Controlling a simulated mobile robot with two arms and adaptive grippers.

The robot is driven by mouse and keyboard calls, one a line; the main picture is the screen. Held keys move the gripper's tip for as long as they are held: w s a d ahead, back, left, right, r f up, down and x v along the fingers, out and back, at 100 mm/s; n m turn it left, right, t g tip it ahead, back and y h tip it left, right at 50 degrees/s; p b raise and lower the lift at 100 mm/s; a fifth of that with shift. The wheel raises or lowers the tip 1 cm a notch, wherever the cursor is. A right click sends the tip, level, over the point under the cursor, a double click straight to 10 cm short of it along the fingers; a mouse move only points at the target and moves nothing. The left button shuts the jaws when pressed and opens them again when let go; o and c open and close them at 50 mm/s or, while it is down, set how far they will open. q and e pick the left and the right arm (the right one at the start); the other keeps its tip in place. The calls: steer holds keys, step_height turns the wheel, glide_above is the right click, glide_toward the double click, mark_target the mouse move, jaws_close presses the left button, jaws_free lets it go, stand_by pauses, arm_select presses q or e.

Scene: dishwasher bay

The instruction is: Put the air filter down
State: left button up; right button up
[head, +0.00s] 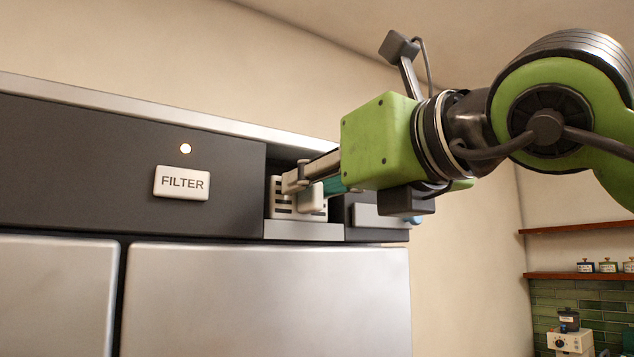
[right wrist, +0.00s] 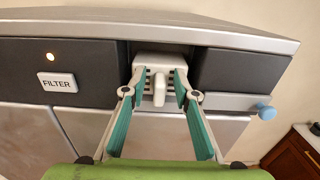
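The white slotted air filter (head: 284,202) sits in an opening in the dark upper panel of the appliance, right of the FILTER label. In the right wrist view the filter (right wrist: 160,62) has a short upright handle at its front. My right gripper (right wrist: 159,80) is open, with its teal-padded fingers on both sides of this handle and a gap on each side. In the head view the right gripper (head: 307,187) reaches in from the right and hides part of the filter. My left gripper is not in view.
The FILTER label (head: 182,183) and a lit lamp (head: 185,149) are on the dark panel. A grey block with a blue knob (right wrist: 267,111) is right of the opening. Steel doors (head: 265,300) are below. Shelves with small jars (head: 607,267) stand far right.

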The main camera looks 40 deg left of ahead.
steer(key=shift+d+r, duration=0.2)
steer(key=b+v, duration=0.1)
steer(key=v, duration=0.1)
steer(key=shift+s+d+f+b, duration=0.2)
steer(key=shift+d+f+b, duration=0.1)
steer(key=shift+d+b, duration=0.1)
steer(key=b+v, duration=0.3)
steer(key=v, duration=0.6)
steer(key=shift+r, duration=0.25)
